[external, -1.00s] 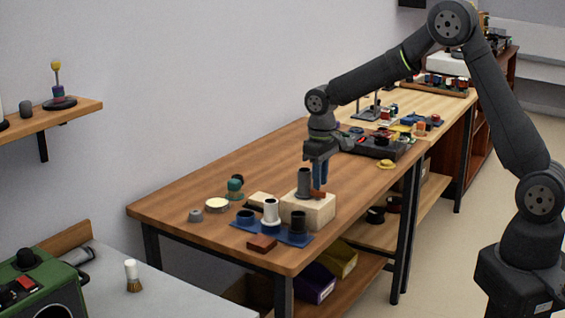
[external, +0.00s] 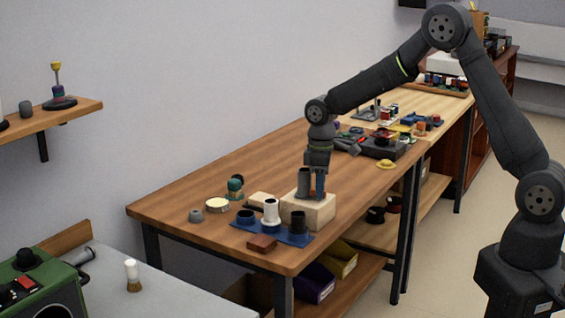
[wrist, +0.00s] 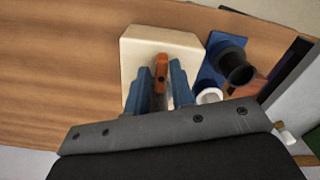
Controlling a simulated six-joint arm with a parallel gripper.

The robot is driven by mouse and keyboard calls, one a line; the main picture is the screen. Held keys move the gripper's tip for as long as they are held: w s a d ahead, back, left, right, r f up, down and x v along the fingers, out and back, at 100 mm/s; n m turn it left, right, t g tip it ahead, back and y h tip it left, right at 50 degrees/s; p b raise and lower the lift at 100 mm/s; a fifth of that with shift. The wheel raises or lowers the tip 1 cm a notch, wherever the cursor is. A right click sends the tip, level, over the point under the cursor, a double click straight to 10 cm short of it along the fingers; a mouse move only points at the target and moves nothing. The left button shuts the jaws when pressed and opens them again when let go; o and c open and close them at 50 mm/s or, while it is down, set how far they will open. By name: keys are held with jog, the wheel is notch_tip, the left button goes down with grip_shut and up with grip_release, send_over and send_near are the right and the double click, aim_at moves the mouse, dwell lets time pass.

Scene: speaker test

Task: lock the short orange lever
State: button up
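The short orange lever (wrist: 161,72) stands on a pale wooden block (wrist: 140,45) near the front of the bench; the block also shows in the external view (external: 318,212). My gripper (wrist: 160,76) has its blue fingers one on each side of the lever, with a narrow gap showing, so it looks open around it. In the external view my gripper (external: 318,190) points down at the block top and hides most of the lever. A dark grey cylinder (external: 303,183) stands on the block just left of the fingers. Whether the fingers touch the lever I cannot tell.
A blue plate (external: 262,232) with dark cups and a white cylinder (external: 270,212) lies in front of the block. A red-brown block (external: 262,243) is near the front edge.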

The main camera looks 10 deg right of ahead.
jog(key=shift+o, duration=1.4)
notch_tip(320, 180, up, 17)
jog(key=m, duration=0.4)
jog(key=f, duration=1.7)
jog(key=shift+w+a, duration=0.1)
jog(key=shift+a, duration=0.1)
